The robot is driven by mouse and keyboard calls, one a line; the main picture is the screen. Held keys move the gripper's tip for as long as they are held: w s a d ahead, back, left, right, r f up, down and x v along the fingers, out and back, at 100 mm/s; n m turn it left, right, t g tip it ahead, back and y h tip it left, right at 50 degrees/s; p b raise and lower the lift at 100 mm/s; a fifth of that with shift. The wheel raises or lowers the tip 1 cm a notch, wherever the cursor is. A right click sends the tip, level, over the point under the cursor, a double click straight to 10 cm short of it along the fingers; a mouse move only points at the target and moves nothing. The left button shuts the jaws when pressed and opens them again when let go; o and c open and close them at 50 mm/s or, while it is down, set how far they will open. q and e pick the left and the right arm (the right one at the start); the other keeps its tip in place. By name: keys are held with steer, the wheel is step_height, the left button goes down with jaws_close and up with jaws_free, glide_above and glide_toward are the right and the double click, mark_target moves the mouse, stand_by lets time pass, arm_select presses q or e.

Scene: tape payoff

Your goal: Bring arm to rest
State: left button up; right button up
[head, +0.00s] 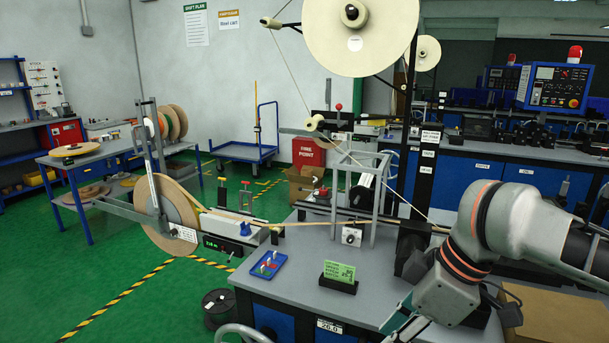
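My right arm (495,220) comes in from the right over the front right part of the grey workbench (300,268). It bends at an orange-ringed joint, and its lower link (432,300) runs down to the bottom edge. Dark parts show around this link, but I cannot make out two fingertips or anything held. My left arm and gripper are not in view. The tape (300,223) runs across the bench from the big reel (165,215) on the left, through a grey frame (372,190), and passes behind my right arm.
On the bench stand a blue tray (267,264) with small items and a green card in a black holder (338,276). A large cream reel (360,35) hangs above. A cardboard box (560,313) is at lower right.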

steer(key=w+a+f+m+t+y, duration=0.25)
steer(key=w+a+f+y, duration=0.25)
steer(key=a+f, duration=0.5)
step_height(320, 180, down, 7)
steer(key=w+m+t, duration=0.2)
steer(key=m+t, duration=0.1)
steer(key=s+d+f+m+t+h, duration=0.1)
steer(key=s+d+f+h, duration=0.2)
steer(key=s+d+f, duration=0.5)
steer(key=s+d+f+m+t+h, duration=0.2)
steer(key=s+d+f, duration=0.6)
steer(key=f, duration=0.6)
steer(key=shift+s+d+h, duration=0.2)
steer(key=shift+h, duration=0.5)
steer(key=shift+m+t, duration=0.25)
steer(key=shift+d, duration=0.1)
